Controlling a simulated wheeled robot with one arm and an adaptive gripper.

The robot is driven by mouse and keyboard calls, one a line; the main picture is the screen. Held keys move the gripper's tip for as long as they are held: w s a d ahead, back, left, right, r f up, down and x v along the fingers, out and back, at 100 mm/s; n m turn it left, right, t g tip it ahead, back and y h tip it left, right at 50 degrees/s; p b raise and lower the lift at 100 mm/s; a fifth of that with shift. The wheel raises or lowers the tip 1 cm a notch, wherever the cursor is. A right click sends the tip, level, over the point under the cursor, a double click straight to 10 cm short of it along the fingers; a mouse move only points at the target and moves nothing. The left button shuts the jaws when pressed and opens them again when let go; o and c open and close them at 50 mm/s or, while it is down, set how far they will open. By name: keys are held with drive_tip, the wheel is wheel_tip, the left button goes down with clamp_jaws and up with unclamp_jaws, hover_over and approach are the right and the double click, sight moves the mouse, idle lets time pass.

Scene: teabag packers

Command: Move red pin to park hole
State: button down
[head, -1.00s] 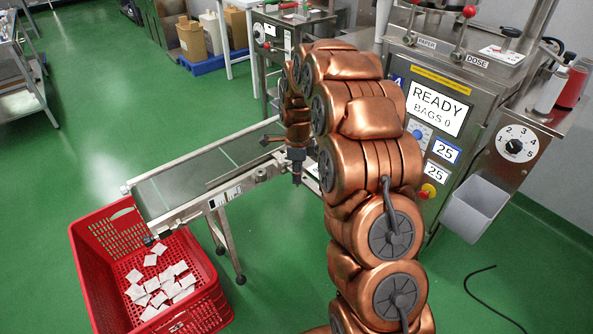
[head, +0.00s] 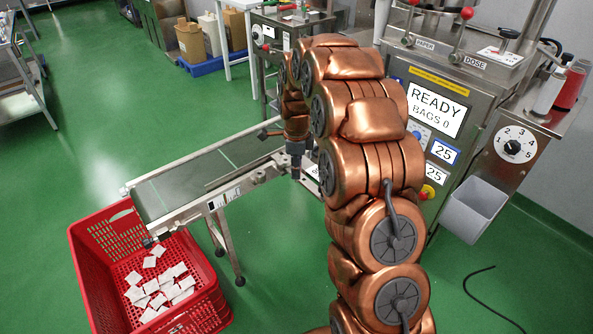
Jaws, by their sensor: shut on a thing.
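My gripper (head: 295,174) is small and dark at the end of my copper arm, pointing down beside the near rail of the conveyor (head: 187,186), near its machine end. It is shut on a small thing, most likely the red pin. The pin itself is too small and too hidden to make out. The park hole cannot be made out either. A white label plate (head: 226,197) sits on the conveyor's near side, left of my gripper. A second label (head: 312,171) shows just right of my gripper, partly hidden by my arm.
A red crate (head: 92,232) with several white teabags stands on the floor below the conveyor's left end. The packing machine (head: 440,75), its screen reading READY, BAGS 0, stands right of my arm. A grey bin (head: 474,211) hangs on it. Green floor is open at the left.

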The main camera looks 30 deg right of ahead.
drive_tip(key=shift+r, duration=1.75)
